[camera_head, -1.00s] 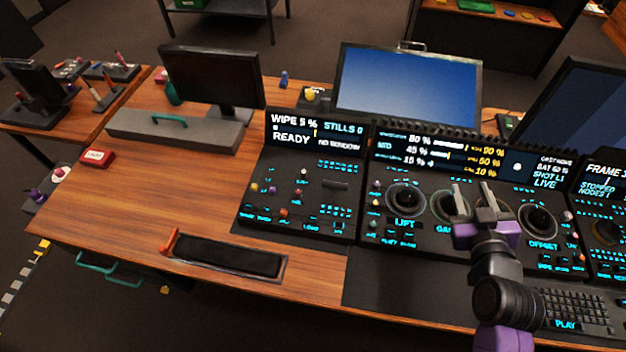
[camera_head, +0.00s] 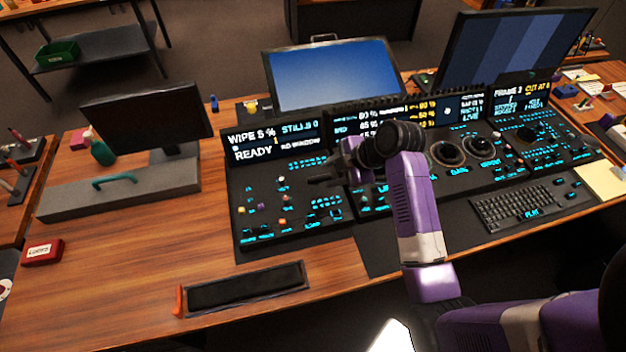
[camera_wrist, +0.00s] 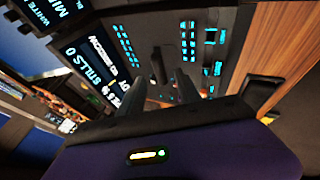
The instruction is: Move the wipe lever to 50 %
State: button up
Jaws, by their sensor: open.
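The wipe panel (camera_head: 262,200) is the black left section of the console. Its screen (camera_head: 272,141) reads "WIPE 5 %", "READY" and "STILLS 0". My gripper (camera_head: 318,176) is over the right part of this panel, pointing left, with its jaws open. In the wrist view its two fingers (camera_wrist: 158,92) reach forward. The dark wipe lever (camera_wrist: 158,66) shows ahead of the gap between the fingertips, apparently not gripped. I cannot tell how far it is from them. In the head view the gripper covers the lever's place.
The trackball section (camera_head: 450,153) lies right of the gripper, partly behind my arm. Lit buttons and small knobs surround the lever. A keyboard (camera_head: 517,208) is at the front right. A black tray with an orange end (camera_head: 245,288) lies in front of the wipe panel. Monitors stand behind.

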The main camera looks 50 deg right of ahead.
aim_at(323, 178)
jog(key=x, duration=0.7)
jog(key=shift+w+d+f+p, duration=0.1)
jog(key=shift+f+p, duration=0.1)
jog(key=shift+p, duration=0.2)
jog(key=shift+c, duration=0.4)
grip_shut()
dwell(0.6)
